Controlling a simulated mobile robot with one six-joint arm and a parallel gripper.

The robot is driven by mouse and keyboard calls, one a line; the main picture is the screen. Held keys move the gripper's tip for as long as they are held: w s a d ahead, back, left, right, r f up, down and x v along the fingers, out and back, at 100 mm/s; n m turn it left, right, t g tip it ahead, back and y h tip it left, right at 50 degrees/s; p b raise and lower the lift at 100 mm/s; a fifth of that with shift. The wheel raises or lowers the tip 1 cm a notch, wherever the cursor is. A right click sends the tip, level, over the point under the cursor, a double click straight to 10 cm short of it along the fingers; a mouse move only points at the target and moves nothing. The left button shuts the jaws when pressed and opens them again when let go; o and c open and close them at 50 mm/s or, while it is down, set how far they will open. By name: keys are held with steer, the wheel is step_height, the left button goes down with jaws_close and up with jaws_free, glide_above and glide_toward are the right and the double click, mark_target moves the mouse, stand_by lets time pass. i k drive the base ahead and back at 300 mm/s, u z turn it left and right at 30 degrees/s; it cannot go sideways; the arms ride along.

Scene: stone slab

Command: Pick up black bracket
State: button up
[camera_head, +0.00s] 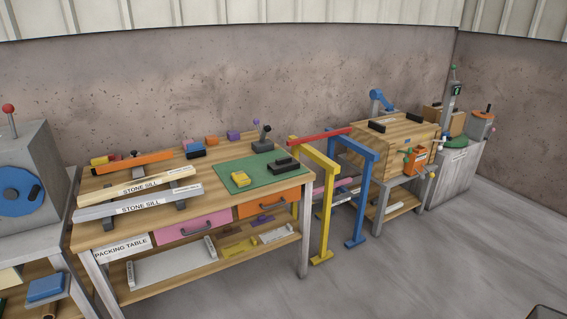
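A packing table (100,239) stands left of centre, with a green mat (257,179) at the right of its wooden top. A black stepped piece (284,165) that looks like a bracket lies on the mat, right of a yellow piece (240,179). A dark device with a lever (263,144) stands behind the mat. Which black piece is the bracket is not certain at this size. My gripper is not in view.
Two long bars marked stone sill (138,205) lie on the table's left. Yellow (326,205) and blue (361,200) stands hold a red bar beside the table. The floor at the front right is mostly clear.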

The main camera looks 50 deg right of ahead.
mark_target(282, 165)
steer(key=z, duration=0.5)
steer(key=i, duration=1.1)
steer(key=u, duration=0.15)
